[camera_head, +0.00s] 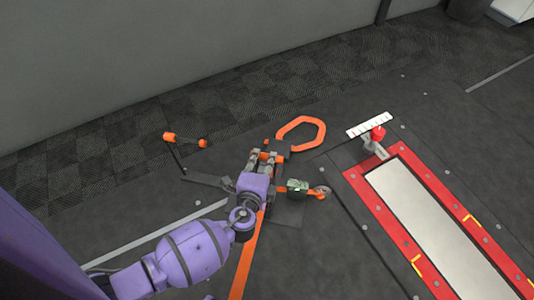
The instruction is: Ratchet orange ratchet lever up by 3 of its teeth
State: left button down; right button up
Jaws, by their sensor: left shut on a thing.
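My left gripper (266,162) reaches in from the lower left, its purple wrist below a dark ratchet mechanism on the floor. Its fingers are shut on a small orange part at the mechanism, which looks like the orange ratchet lever (265,156). The fingers hide much of the lever, so its angle and teeth cannot be made out. An orange strap (245,262) runs from under my gripper toward the bottom edge. An orange loop (303,121) lies just beyond the mechanism. My right gripper is not in view.
A bent black rod with an orange handle (188,141) is left of the mechanism. A small green-marked part with a round end (310,190) sits to its right. Farther right are a red-framed roller bed (414,264), a red knob (378,133) and a white scale strip (368,125).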

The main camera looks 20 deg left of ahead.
pick_arm(q)
jog(key=shift+s+d+f+b, duration=0.1)
jog(key=shift+s+d+b, duration=0.05)
jog(key=shift+s, duration=0.75)
jog(key=shift+s+d+f+b, duration=0.15)
jog(key=shift+s+b, duration=0.05)
jog(key=shift+s, duration=0.75)
jog(key=shift+s+d+f+b, duration=0.1)
jog(key=shift+s+d+b, duration=0.05)
jog(key=shift+s, duration=0.75)
jog(key=shift+d, duration=0.1)
jog(key=c, duration=1.6)
grip_release()
jog(key=shift+w+r, duration=0.1)
jog(key=shift+w, duration=0.05)
jog(key=shift+w+r, duration=0.1)
jog(key=shift+r, duration=0.05)
jog(key=shift+r, duration=0.1)
notch_tip(320, 180, up, 10)
jog(key=shift+f, duration=0.1)
